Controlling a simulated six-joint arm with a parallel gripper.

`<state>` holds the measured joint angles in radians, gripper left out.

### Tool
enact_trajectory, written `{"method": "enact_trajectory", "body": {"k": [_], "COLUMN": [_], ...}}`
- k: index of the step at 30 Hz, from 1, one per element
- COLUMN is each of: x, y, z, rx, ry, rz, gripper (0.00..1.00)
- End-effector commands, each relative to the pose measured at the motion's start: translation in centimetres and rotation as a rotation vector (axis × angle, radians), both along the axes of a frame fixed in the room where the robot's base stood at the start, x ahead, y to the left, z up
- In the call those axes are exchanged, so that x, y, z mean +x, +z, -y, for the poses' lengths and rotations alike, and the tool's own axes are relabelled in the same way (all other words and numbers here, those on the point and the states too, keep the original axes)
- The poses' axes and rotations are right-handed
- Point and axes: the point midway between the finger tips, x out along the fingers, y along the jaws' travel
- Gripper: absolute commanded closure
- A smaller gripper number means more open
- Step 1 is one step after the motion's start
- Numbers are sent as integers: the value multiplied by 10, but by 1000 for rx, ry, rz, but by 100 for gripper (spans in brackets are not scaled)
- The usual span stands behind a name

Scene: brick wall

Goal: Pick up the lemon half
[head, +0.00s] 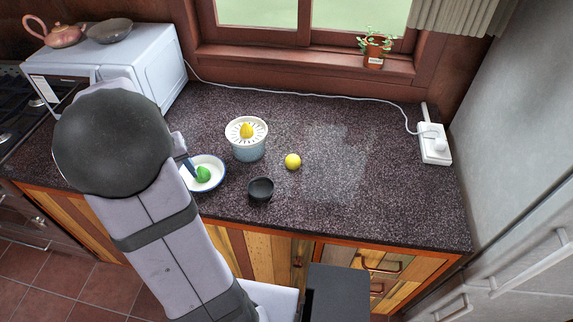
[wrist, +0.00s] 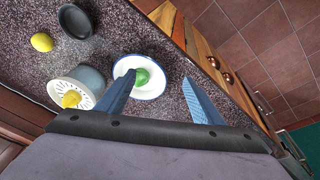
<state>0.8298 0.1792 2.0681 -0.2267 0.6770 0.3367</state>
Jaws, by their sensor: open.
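A yellow rounded lemon piece (head: 293,161) lies on the dark speckled counter, right of the juicer; it also shows at the upper left of the wrist view (wrist: 41,42). I cannot tell whether it is whole or cut. A yellow cone-like piece (head: 246,130) sits on top of the white and blue juicer (head: 249,150). My gripper (wrist: 158,76) is open, its blue fingers apart and empty. It is by the white plate (head: 219,178) with a green fruit (head: 203,174), left of the lemon. In the head view my arm mostly hides the gripper.
A small dark bowl (head: 261,190) stands near the counter's front edge, between plate and lemon. A microwave (head: 150,62) stands at the back left. A white cord runs along the back to a socket block (head: 434,145). The counter right of the lemon is clear.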

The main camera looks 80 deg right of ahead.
Motion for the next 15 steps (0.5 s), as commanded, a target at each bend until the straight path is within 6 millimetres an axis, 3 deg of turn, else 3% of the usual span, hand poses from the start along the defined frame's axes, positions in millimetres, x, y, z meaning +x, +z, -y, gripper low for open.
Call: {"method": "enact_trajectory", "body": {"k": [1,6,10,15], "x": [-20,-98,-164,-228], "y": [-5,-7,-7,-10], "z": [34,125,173,203], "rx": [-21,-101,-157,-198], "ry": [-99,-388,-570,-734], "rz": [8,30,37,44], "gripper": [39,39,39,39]}}
